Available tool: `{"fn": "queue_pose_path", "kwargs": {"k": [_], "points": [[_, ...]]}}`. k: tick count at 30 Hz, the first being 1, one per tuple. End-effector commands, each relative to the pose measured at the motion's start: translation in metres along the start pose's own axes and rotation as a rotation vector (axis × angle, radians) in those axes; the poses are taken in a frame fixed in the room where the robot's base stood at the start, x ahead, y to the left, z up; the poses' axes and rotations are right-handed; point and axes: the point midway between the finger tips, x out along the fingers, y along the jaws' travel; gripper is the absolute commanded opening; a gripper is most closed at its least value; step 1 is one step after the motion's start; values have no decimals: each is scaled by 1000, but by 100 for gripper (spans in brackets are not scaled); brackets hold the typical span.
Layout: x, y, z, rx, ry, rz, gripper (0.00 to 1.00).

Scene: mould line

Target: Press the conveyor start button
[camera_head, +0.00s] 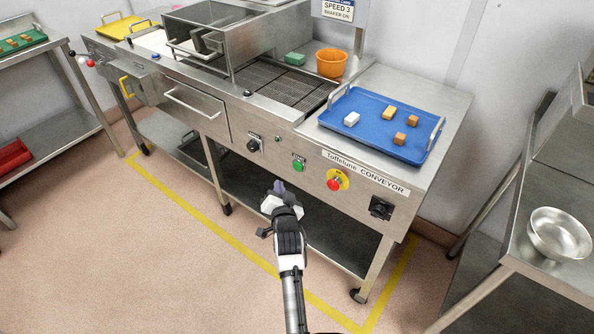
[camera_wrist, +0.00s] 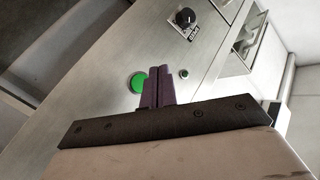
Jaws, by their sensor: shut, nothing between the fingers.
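The green button (camera_head: 298,166) is on the front panel of the steel conveyor machine (camera_head: 240,130), below a small label that is too small to read clearly. It also shows in the wrist view (camera_wrist: 138,83), just left of my fingertips and partly covered by them. My gripper (camera_head: 279,187) is shut and empty, with its purple fingers (camera_wrist: 159,86) together. In the head view it is below and left of the green button and points toward the panel. I cannot tell the exact gap between fingertips and panel.
On the panel are a black knob (camera_head: 253,145), a red stop button on yellow (camera_head: 336,180) and a black switch (camera_head: 381,208). A blue tray (camera_head: 345,113) with several small pieces lies on top. A steel table with a bowl (camera_head: 558,234) stands at the right. Open floor lies in front.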

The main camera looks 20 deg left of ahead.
Motion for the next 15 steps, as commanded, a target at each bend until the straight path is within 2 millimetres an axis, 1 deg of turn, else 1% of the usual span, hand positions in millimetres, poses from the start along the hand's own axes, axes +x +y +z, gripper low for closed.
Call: {"fn": "queue_pose_path", "kwargs": {"k": [1,6,10,15], "points": [[7,7,0,2,3,-1,0],[23,20,-13,0,4,0,0],[34,26,-21,2,2,0,0],[40,30,-29,1,2,-1,0]]}}
